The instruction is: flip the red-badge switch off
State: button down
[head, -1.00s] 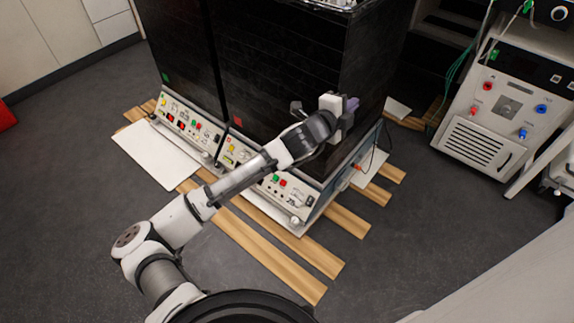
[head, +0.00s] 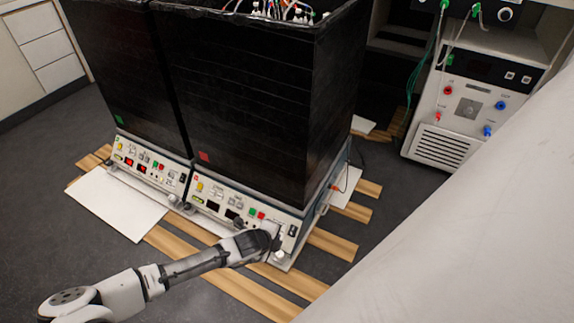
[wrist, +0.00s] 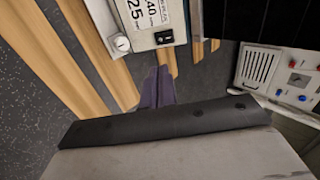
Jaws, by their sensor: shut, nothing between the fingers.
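The right-hand black shaker unit (head: 250,110) carries a red badge (head: 204,156) on its lower front. Its control panel (head: 225,203) runs below. A black rocker switch (head: 292,231) sits near the panel's right end; it also shows in the wrist view (wrist: 164,37), beside a printed label. I cannot tell which way the rocker is tipped. My gripper (head: 278,242) is in front of the panel's right end and hides part of it. In the wrist view its purple fingers (wrist: 156,85) are shut and empty, just below the switch in the picture; contact is not clear.
The left black unit (head: 128,70) has a green badge (head: 119,118) and a similar panel. A white knob (wrist: 122,43) is left of the switch. Wooden slats (head: 333,244) and a white board (head: 115,203) lie on the floor. A grey device (head: 450,118) stands at the right.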

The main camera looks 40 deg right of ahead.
jog(key=b, duration=0.5)
send_near(288, 234)
jog(key=x, duration=0.5)
jog(key=shift+s+d, duration=0.35)
jog(key=shift+d, duration=0.1)
jog(key=shift+w+d+f, duration=0.25)
jog(key=shift+d+f, duration=0.25)
jog(key=shift+b, duration=0.3)
